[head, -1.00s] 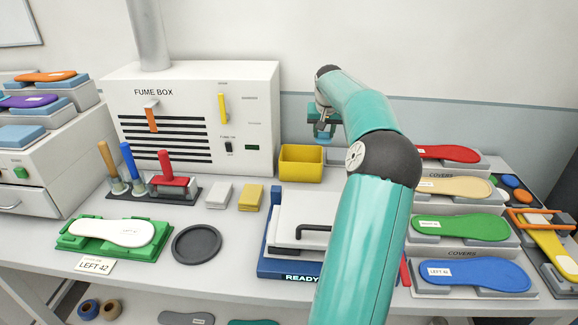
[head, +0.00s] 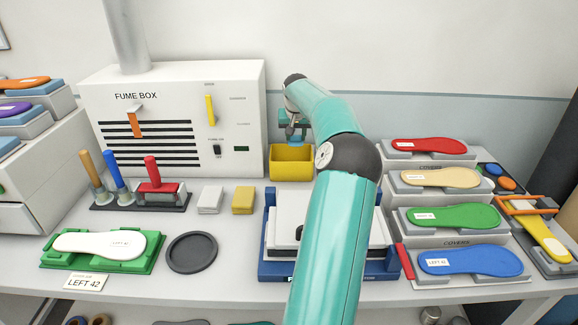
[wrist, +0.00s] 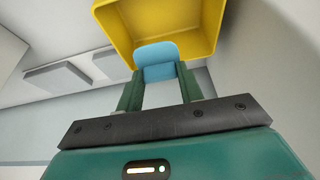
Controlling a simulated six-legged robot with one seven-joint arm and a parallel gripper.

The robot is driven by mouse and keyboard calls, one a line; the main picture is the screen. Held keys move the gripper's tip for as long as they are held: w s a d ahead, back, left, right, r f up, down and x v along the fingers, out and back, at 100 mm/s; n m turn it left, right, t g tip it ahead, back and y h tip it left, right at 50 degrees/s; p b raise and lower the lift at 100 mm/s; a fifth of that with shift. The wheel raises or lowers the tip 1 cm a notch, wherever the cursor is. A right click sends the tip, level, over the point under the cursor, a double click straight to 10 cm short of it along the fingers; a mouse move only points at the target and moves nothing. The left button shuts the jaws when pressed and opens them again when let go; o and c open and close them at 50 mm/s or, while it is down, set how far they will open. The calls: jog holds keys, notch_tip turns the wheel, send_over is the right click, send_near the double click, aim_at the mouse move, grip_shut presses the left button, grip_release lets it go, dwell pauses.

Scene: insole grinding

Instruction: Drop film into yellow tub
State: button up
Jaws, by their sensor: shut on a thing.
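The yellow tub (head: 291,168) stands on the table beside the fume box. It fills the top of the wrist view (wrist: 112,22), its open mouth facing the camera. My gripper (head: 295,132) is above the tub in the head view, and its two dark green fingers (wrist: 156,72) show in the wrist view. They are shut on the light blue film (wrist: 156,56), a small piece with rounded corners. In the wrist view the film overlaps the tub's opening. The exact height of the film over the rim is hard to tell.
The white fume box (head: 180,120) stands left of the tub. A yellow block (head: 243,199) and a white block (head: 210,199) lie in front of it. A blue-based press (head: 272,268) is partly hidden behind my arm. Coloured insoles on stands, including a red one (head: 428,145), are at the right.

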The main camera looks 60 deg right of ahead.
aim_at(296, 142)
jog(key=shift+f, duration=1.9)
jog(key=o, duration=0.8)
jog(key=shift+o, duration=0.2)
jog(key=shift+r, duration=0.1)
jog(key=v, duration=1.3)
jog(key=shift+r, duration=0.3)
jog(key=shift+a, duration=0.2)
